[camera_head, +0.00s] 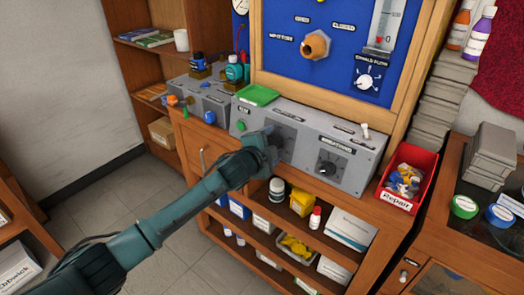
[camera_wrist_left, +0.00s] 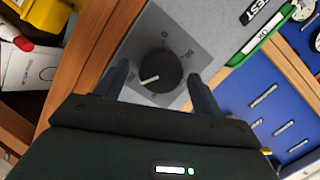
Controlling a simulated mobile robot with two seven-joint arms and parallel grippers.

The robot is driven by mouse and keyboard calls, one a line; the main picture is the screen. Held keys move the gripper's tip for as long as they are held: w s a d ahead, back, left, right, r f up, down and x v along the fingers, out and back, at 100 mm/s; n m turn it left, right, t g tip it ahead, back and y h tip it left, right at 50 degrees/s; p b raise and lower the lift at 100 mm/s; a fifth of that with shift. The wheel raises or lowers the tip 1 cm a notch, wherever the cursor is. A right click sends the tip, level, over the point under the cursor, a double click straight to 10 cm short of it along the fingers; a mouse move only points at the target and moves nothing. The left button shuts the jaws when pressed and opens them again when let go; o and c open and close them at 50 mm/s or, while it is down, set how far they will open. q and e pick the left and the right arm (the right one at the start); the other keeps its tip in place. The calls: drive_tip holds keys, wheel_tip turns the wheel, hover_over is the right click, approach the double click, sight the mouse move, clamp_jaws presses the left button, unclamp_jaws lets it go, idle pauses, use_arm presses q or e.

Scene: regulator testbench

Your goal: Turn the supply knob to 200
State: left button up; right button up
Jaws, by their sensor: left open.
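A round black knob (camera_wrist_left: 160,72) with a white pointer line sits on a dark square dial plate on the grey panel in the left wrist view. The pointer aims to the lower left of that picture; the marks 0 and 50 are readable at its upper right. My left gripper (camera_wrist_left: 158,78) is open, with one finger on each side of the knob and a visible gap to it. In the head view my left gripper (camera_head: 272,146) is at the left dial plate (camera_head: 286,134) and hides its knob. My right gripper is not in view.
A second dial (camera_head: 328,166) is to the right on the same grey panel (camera_head: 352,150). A green tray (camera_head: 258,95) lies on top. A blue board (camera_head: 290,60) rises behind. A red bin (camera_head: 410,178) stands at the right, and shelves with bottles and boxes are below.

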use_arm(q)
drive_tip(key=v, duration=1.2)
drive_tip(key=shift+s+a, duration=0.25)
drive_tip(key=shift+s, duration=0.05)
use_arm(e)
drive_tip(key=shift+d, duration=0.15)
use_arm(q)
drive_tip(key=shift+r, duration=0.1)
drive_tip(key=s+a+f+n+g+y+p, duration=0.1)
drive_tip(key=s+a+f+n, duration=0.3)
drive_tip(key=s+f+n, duration=0.3)
drive_tip(key=s+a+f+n+g+y+p, duration=0.1)
drive_tip(key=s+a+f+n, duration=0.4)
drive_tip(key=s, duration=1.3)
wheel_tip(320, 180, down, 6)
drive_tip(key=n+p, duration=0.1)
drive_tip(key=n, duration=0.2)
drive_tip(key=shift+f+g+y, duration=0.15)
drive_tip(key=shift+g+y, duration=0.25)
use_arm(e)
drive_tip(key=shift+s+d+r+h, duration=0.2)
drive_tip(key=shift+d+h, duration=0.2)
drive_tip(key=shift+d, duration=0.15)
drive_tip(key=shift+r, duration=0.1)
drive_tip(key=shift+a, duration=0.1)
